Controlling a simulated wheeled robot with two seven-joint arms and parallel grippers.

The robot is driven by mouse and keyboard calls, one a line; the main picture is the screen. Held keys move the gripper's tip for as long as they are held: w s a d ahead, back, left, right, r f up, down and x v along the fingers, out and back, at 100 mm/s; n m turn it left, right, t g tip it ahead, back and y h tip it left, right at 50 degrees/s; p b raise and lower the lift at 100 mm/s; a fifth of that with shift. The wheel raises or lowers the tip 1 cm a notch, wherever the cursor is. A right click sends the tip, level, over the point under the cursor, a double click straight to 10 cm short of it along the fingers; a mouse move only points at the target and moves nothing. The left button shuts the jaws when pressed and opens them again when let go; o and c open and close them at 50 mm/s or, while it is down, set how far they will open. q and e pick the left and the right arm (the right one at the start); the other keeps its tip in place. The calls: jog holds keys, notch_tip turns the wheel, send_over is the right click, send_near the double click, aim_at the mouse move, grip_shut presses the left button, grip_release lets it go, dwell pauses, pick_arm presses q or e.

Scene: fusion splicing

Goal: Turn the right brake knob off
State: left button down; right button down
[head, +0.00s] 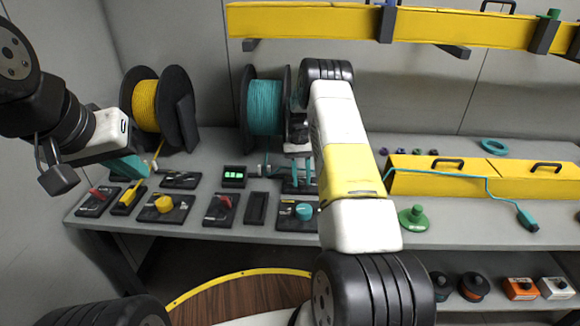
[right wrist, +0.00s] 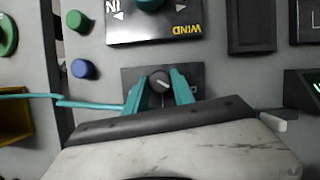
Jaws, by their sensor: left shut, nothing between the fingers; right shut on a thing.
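The right brake knob (right wrist: 160,82) is a small grey knob with a white mark on a dark plate (right wrist: 130,76) in the right wrist view. My right gripper (right wrist: 158,90) is shut on it, with one teal finger on each side. In the head view, my right gripper (head: 303,172) is at the dark plate (head: 290,188) in front of the teal spool, and the knob is hidden there. My left gripper (head: 128,166) is shut and empty at the left, above the panel near the yellow spool.
The teal winding knob (head: 304,211) sits just in front of the brake plate. The teal spool (head: 264,107) stands behind it. A green display (head: 234,174) and a red-lever plate (head: 221,208) lie to the left. Yellow cases (head: 440,176) are at the right.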

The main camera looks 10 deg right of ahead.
dwell(0.3)
jog(key=c, duration=1.1)
grip_release()
jog(key=shift+o, duration=0.2)
jog(key=v, duration=0.7)
jog(key=shift+w+r, duration=0.2)
jog(key=shift+r, duration=0.2)
